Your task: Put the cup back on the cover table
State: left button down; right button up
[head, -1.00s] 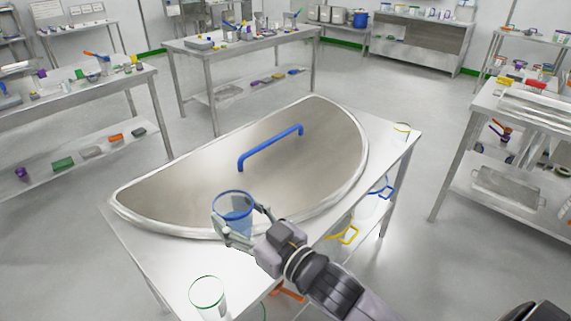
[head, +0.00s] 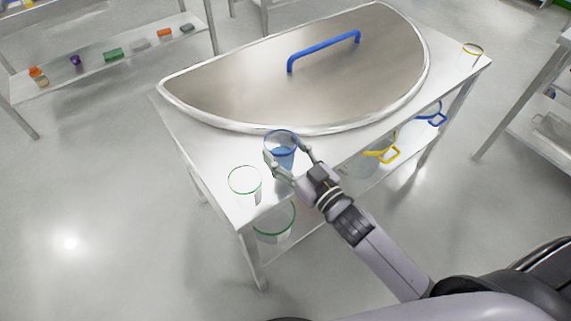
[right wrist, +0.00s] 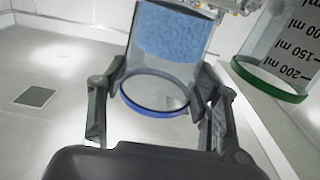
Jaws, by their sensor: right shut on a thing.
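A clear cup with a blue rim and blue granules (head: 282,150) is held in my right gripper (head: 291,165). In the right wrist view the cup (right wrist: 165,50) sits between the two fingers (right wrist: 160,105), which are closed around it. In the head view the cup appears over the near edge of the cover table (head: 205,150); whether it touches the top cannot be told. The table bears a large half-round metal cover (head: 235,90) with a blue handle (head: 322,48). My left gripper is out of view.
A clear cup with a green rim (head: 244,183) stands at the table's near left corner. A yellow-rimmed cup (head: 472,52) stands at the far right corner. Jugs with blue (head: 432,117), yellow (head: 382,155) and green (head: 275,222) rims are on the shelf below.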

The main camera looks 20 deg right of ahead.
aim_at(289, 169)
notch_tip(289, 169, down, 4)
jog(key=shift+f+b, duration=0.15)
jog(key=shift+b, duration=0.2)
jog(key=shift+f, duration=0.15)
jog(key=shift+f, duration=0.15)
jog(key=o, duration=1.2)
jog(key=shift+r, duration=0.2)
jog(key=v, duration=1.2)
jog(key=shift+b, duration=0.45)
